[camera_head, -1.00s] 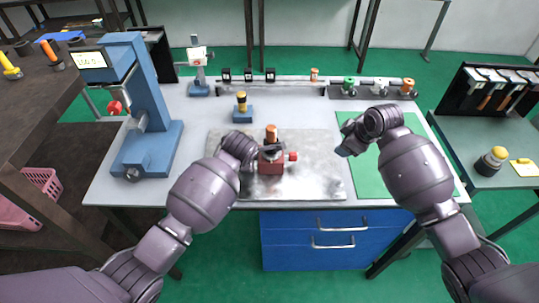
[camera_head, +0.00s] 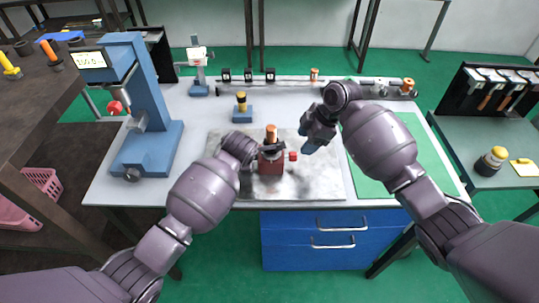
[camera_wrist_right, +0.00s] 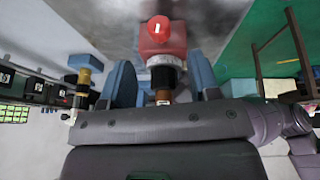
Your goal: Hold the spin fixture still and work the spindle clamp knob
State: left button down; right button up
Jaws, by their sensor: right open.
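The spin fixture is a dark red block (camera_head: 271,164) with an orange top cylinder (camera_head: 271,133), standing on a metal plate (camera_head: 320,185). A red knob (camera_head: 293,156) sticks out on its right side. The knob (camera_wrist_right: 158,28) shows a white mark in the right wrist view. My left gripper (camera_head: 256,153) is at the fixture's left side; its fingers are too hidden to judge their opening. My right gripper (camera_head: 308,148) is open and empty, above and right of the knob. In the wrist view its blue fingers (camera_wrist_right: 161,78) are spread, apart from the knob.
A blue press (camera_head: 150,110) stands at the left. A blue block with a black-yellow peg (camera_head: 241,107) sits behind the fixture. A rail with small parts (camera_head: 270,80) runs along the back. A green mat (camera_head: 412,140) lies at the right. The plate's front right is clear.

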aim_at(295, 154)
pick_arm(q)
jog(key=shift+f, duration=0.1)
pick_arm(e)
jog(key=shift+x, duration=3.65)
jog(key=shift+c, duration=0.3)
jog(key=c, duration=0.8)
jog(key=shift+c, duration=0.2)
jog(key=o, duration=0.9)
jog(key=shift+t, duration=0.3)
